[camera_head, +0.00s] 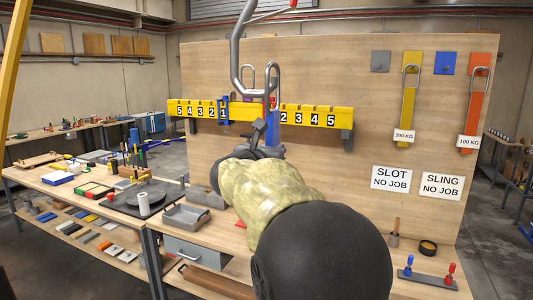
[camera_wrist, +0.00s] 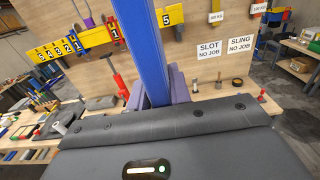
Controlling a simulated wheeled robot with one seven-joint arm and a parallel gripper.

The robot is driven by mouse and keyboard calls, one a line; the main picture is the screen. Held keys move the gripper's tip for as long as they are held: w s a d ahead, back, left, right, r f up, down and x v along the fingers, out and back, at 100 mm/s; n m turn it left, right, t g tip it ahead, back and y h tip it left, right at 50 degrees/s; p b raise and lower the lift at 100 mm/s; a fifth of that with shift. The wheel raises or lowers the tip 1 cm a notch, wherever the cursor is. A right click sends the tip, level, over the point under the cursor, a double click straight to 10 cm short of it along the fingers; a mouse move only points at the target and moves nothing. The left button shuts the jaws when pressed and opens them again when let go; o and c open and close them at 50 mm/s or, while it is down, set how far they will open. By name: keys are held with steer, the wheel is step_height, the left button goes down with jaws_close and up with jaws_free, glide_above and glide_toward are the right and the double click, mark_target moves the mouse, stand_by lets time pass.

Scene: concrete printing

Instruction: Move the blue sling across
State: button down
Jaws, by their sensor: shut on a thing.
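A blue sling (camera_wrist: 147,45) rises from my gripper (camera_wrist: 152,98) as a long upright strap in the wrist view. The grey jaws are shut on its lower part. In the head view, its blue strap (camera_head: 270,106) stands in front of the yellow numbered beam, between the left and right number rows. A metal loop (camera_head: 272,76) shows above it. My gripper (camera_head: 263,139) is just below the beam, partly hidden by my arm. The beam (camera_head: 316,116) carries numbers on both sides. A blue piece (camera_head: 224,110) surrounds the left number 1. Whether the sling touches the beam, I cannot tell.
A large grey hook (camera_head: 238,60) hangs over the beam. A yellow sling (camera_head: 409,105) and an orange sling (camera_head: 474,105) hang on the board. A blue plate (camera_head: 448,63) between them is bare. Signs reading NO JOB (camera_head: 391,180) are below. Grey trays (camera_head: 187,215) stand on the bench.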

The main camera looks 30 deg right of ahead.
steer(key=s+d+b, duration=0.4)
steer(key=s+d, duration=0.1)
steer(key=s, duration=0.2)
steer(key=shift+d, duration=0.25)
stand_by(0.8)
